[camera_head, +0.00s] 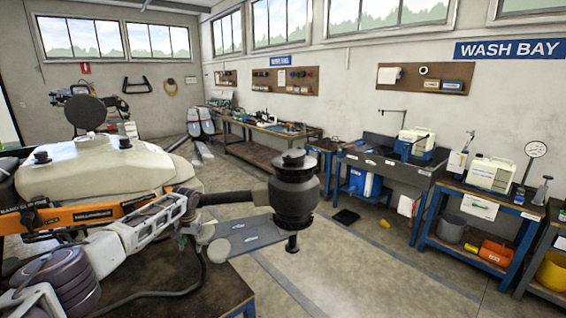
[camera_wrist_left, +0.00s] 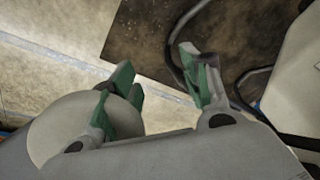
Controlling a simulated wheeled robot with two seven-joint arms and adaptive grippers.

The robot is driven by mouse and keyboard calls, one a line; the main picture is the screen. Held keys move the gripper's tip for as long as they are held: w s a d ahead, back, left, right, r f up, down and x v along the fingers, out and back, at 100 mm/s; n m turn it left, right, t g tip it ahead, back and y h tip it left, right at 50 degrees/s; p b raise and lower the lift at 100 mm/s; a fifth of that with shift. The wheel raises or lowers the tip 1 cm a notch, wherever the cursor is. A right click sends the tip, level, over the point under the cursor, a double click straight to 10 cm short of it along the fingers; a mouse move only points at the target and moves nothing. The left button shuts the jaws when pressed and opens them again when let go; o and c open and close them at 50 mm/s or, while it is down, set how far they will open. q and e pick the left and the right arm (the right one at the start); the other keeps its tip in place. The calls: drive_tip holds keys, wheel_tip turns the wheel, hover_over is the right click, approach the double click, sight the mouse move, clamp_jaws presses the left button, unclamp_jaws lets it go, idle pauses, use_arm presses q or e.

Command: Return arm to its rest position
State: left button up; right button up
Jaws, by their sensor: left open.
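The spray drone stands at the left in the head view, with a cream tank (camera_head: 95,165), an orange arm clamp (camera_head: 85,213) and a dark boom ending in a black motor and nozzle unit (camera_head: 295,190). My left arm comes in from the lower left, in front of the drone. My left gripper (camera_head: 196,226) is beside the dark boom, short of the black unit; its fingers are hard to make out there. In the left wrist view my left gripper (camera_wrist_left: 156,65) has its green-padded fingers apart, with nothing between them. My right gripper is not in view.
A dark-topped table (camera_head: 185,285) with blue legs is under the arm. A pale round part (camera_wrist_left: 75,130) lies close to one finger, and a dark hose (camera_wrist_left: 185,70) passes near the other. Workbenches (camera_head: 390,160) line the right wall. The floor (camera_head: 350,270) between is mostly clear.

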use_arm(q)
drive_tip(key=s+d+f+m+h, duration=0.1)
drive_tip(key=s+d+f, duration=0.2)
drive_tip(key=s+f, duration=0.85)
drive_tip(key=s+d+f+b, duration=0.1)
drive_tip(key=s+d+f, duration=0.25)
drive_tip(key=f, duration=1.45)
drive_tip(key=s+d+f+m+h, duration=0.1)
drive_tip(key=s+d+f, duration=0.2)
drive_tip(key=s+f, duration=2.55)
drive_tip(key=s, duration=0.1)
drive_tip(key=s+f, duration=0.3)
drive_tip(key=s, duration=1)
drive_tip(key=s+f+g+b, duration=0.1)
drive_tip(key=s+f, duration=0.2)
drive_tip(key=s, duration=1.1)
drive_tip(key=shift+s+a+f+y, duration=0.15)
drive_tip(key=shift+a+f+y, duration=0.05)
drive_tip(key=shift+a+y, duration=0.1)
drive_tip(key=shift+r, duration=0.25)
